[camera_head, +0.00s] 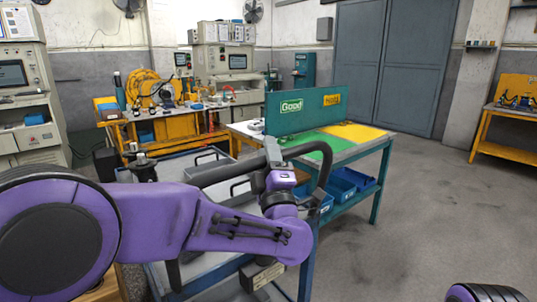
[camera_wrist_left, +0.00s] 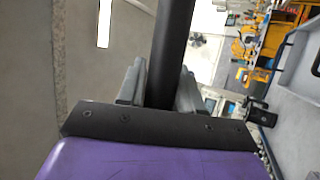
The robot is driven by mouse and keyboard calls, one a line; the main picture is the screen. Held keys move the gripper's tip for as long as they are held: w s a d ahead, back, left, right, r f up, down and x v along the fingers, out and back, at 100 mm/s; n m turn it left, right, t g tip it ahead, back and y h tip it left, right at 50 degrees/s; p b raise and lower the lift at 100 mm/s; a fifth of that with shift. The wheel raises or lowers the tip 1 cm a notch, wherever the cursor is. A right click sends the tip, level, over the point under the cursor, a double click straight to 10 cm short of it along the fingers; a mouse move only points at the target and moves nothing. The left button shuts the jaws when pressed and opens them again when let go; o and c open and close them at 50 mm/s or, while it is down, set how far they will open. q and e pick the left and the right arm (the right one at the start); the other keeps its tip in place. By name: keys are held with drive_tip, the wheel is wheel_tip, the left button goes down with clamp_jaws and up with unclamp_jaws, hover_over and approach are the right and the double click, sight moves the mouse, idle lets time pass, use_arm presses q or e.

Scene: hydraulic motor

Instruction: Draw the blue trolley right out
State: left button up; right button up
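The blue trolley (camera_head: 305,268) stands in front of me in the head view, with grey trays and a blue frame, partly hidden behind my left arm. Its black tubular push handle (camera_head: 312,147) curves round at the near right end. My left gripper (camera_head: 273,153) is at this handle. In the left wrist view the black handle bar (camera_wrist_left: 175,45) runs between the two fingers (camera_wrist_left: 160,88), which close in on both sides of it. The fingertips' far ends are partly hidden by the bar. My right gripper is out of view; only a purple piece of my right arm shows at the lower right.
A workbench (camera_head: 383,146) with green and yellow mats and a teal back panel stands just beyond the trolley, with blue bins (camera_head: 350,180) on its lower shelf. A yellow bench (camera_head: 180,128) stands behind. Grey floor (camera_head: 430,220) is free at the right.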

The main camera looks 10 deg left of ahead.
use_arm(q)
drive_tip(key=shift+o, duration=1.3)
drive_tip(key=shift+a, duration=0.1)
drive_tip(key=shift+s+d+f, duration=0.2)
drive_tip(key=shift+s+f, duration=0.05)
drive_tip(key=b+v, duration=0.2)
drive_tip(key=v, duration=0.7)
drive_tip(key=shift+s, duration=0.35)
drive_tip(key=shift+f, duration=0.1)
